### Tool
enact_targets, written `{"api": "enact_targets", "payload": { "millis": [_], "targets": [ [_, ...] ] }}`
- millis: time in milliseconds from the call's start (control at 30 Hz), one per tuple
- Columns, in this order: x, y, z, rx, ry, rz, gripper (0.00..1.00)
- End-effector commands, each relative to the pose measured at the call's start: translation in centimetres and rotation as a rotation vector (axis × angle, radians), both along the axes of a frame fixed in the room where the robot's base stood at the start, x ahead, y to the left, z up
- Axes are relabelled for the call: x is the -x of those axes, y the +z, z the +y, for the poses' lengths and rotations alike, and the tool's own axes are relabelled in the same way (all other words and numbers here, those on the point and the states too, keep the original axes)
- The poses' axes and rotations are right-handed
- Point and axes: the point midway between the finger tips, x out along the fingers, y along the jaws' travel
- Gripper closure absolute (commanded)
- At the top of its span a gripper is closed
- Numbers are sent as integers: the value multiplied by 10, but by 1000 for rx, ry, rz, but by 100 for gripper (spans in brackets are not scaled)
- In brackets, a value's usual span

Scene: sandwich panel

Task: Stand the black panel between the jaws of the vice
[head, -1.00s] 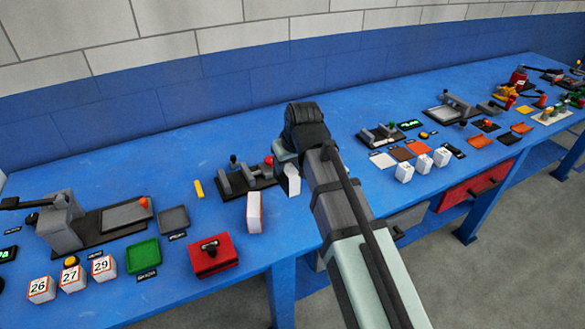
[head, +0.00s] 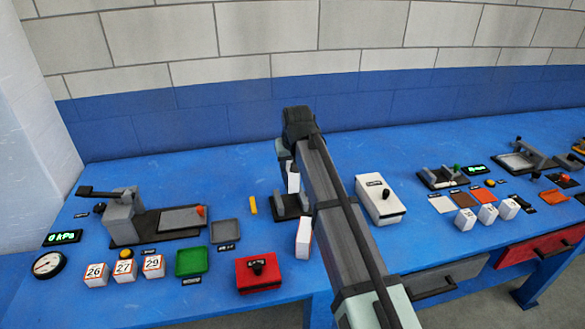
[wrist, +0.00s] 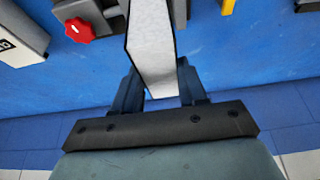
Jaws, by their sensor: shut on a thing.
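The black panel (head: 293,182) shows a pale face with thin dark edges. My gripper (head: 290,166) is shut on it and holds it roughly upright above the vice (head: 280,207). In the wrist view the panel (wrist: 153,45) sits between the two fingers of my gripper (wrist: 158,68). Grey vice parts and the vice's red knob (wrist: 80,30) lie beside the panel there. My arm hides the vice's right part in the head view. I cannot tell whether the panel's lower end is between the jaws.
A white panel with red edges (head: 303,238) stands in front of the vice. A red box with a black knob (head: 258,272) is at front left. A white labelled box (head: 381,200) is right of my arm. A yellow stick (head: 253,205) lies left of the vice.

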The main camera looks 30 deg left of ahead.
Motion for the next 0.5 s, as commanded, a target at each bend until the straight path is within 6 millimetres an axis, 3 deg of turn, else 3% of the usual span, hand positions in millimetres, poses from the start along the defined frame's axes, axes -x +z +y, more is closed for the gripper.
{"api": "enact_targets", "payload": {
  "millis": [500],
  "targets": [
    [0, -28, -1, 0, -1, 1, 100]
  ]
}}
